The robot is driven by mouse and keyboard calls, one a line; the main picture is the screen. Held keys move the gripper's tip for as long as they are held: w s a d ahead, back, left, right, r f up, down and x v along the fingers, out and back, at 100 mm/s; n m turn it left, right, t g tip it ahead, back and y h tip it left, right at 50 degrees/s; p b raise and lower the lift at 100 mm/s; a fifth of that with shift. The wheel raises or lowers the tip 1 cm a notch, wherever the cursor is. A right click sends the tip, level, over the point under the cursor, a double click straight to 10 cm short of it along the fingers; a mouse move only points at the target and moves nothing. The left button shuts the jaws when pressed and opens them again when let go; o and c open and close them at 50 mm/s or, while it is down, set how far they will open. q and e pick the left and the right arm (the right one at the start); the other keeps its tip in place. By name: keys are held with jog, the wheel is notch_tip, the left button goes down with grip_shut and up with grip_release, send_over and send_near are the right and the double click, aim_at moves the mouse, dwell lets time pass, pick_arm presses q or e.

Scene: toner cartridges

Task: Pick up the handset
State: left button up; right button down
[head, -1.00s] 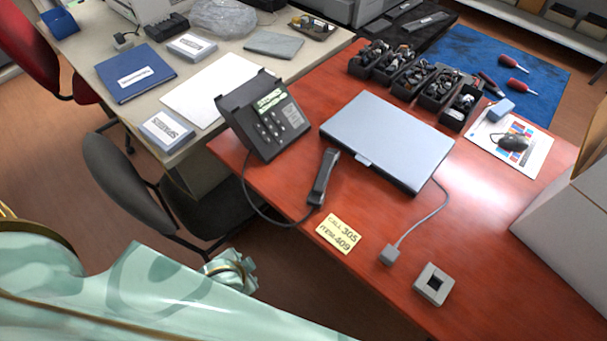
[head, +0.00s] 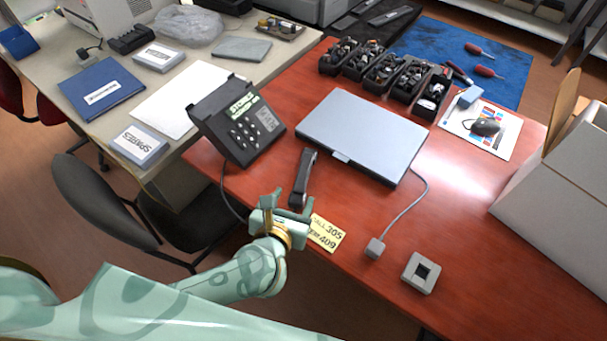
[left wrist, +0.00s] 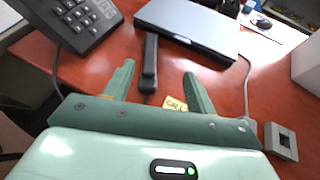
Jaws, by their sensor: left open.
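The black handset (head: 302,178) lies on the red-brown desk (head: 330,288) between the desk phone (head: 238,122) and the silver laptop (head: 362,134). Its cord runs back toward the phone. My left gripper (head: 283,200) is open and empty at the near end of the handset. In the left wrist view the handset (left wrist: 149,62) stands ahead of and between the two open fingers (left wrist: 158,82), apart from them as far as I can tell. My right gripper is not in view.
A yellow note (head: 326,232) lies beside my left gripper. A grey cable plug (head: 375,248) and a small grey square block (head: 421,272) lie to the right. Black bins (head: 385,72) stand behind the laptop, and a white box (head: 560,190) is at the right.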

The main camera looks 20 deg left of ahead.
pick_arm(q)
notch_tip(320, 180, down, 3)
jog(key=n+g, duration=0.1)
jog(key=b, duration=0.3)
send_near(304, 172)
jog(key=shift+w+d+f+y, duration=0.15)
jog(key=shift+w+f, duration=0.15)
jog(key=shift+w, duration=0.1)
jog(key=shift+w+d+f+y, duration=0.1)
jog(key=shift+w+f+y, duration=0.05)
jog(key=shift+w+f, duration=0.2)
jog(key=b+x, duration=0.1)
jog(key=x, duration=0.4)
jog(key=shift+w+a+b, duration=0.1)
jog(key=shift+a+b, duration=0.1)
jog(key=shift+b, duration=0.1)
jog(key=shift+w+f, duration=0.2)
jog(key=shift+w, duration=0.25)
jog(key=shift+r, duration=0.1)
grip_shut()
jog(key=shift+r, duration=0.1)
